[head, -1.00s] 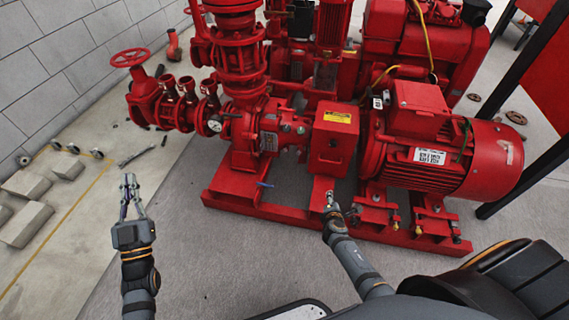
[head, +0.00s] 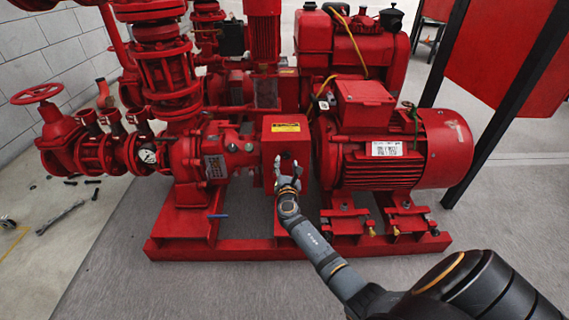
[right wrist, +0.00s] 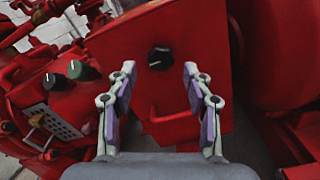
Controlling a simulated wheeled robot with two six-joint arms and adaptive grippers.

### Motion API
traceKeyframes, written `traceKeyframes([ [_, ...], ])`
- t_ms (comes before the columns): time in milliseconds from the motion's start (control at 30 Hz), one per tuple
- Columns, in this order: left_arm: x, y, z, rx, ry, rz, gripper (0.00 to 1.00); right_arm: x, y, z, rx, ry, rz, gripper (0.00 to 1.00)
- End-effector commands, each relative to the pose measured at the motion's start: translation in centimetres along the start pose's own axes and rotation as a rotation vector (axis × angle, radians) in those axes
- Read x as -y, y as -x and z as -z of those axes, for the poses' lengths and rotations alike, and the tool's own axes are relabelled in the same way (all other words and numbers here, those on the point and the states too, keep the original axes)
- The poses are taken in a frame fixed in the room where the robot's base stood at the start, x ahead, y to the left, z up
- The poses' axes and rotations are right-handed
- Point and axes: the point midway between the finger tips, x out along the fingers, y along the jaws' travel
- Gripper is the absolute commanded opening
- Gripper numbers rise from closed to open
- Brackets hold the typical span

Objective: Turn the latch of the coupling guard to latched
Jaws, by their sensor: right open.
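The coupling guard (head: 285,133) is a red box with a yellow label on top, between the pump and the motor. In the right wrist view its front face (right wrist: 185,95) fills the middle. A round black latch knob (right wrist: 160,58) with a light mark sits on that face, above a red handle (right wrist: 170,115). My right gripper (head: 287,165) is in front of the guard in the head view. In the right wrist view the right gripper (right wrist: 160,75) is open, its fingers on either side of the knob and apart from it. The knob is hidden in the head view. My left gripper is out of view.
The red motor (head: 385,150) stands right of the guard and the pump casing (head: 205,165) left of it. A red base frame (head: 270,248) runs below. A black post (head: 510,100) stands at the right.

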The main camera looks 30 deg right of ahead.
Motion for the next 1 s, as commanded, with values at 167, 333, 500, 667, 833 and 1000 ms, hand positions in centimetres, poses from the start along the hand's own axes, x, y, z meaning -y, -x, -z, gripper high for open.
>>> traceKeyframes([
  [167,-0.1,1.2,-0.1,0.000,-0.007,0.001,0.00,0.1,-2.6,0.2,0.001,0.000,0.000,0.51],
  [333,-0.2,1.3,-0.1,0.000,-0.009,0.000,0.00,0.1,-3.4,0.1,-0.001,0.000,0.001,0.51],
  [500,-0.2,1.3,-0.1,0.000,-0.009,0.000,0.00,0.1,-3.4,0.0,-0.001,0.000,0.001,0.51],
  [667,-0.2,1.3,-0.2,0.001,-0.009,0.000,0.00,0.1,-3.4,0.0,-0.001,0.000,0.001,0.33],
  [833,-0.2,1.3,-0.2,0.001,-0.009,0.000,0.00,0.1,-3.4,0.0,-0.001,-0.001,0.001,0.10],
  [1000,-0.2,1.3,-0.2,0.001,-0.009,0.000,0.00,0.1,-3.4,0.1,-0.001,-0.001,0.001,0.00],
])
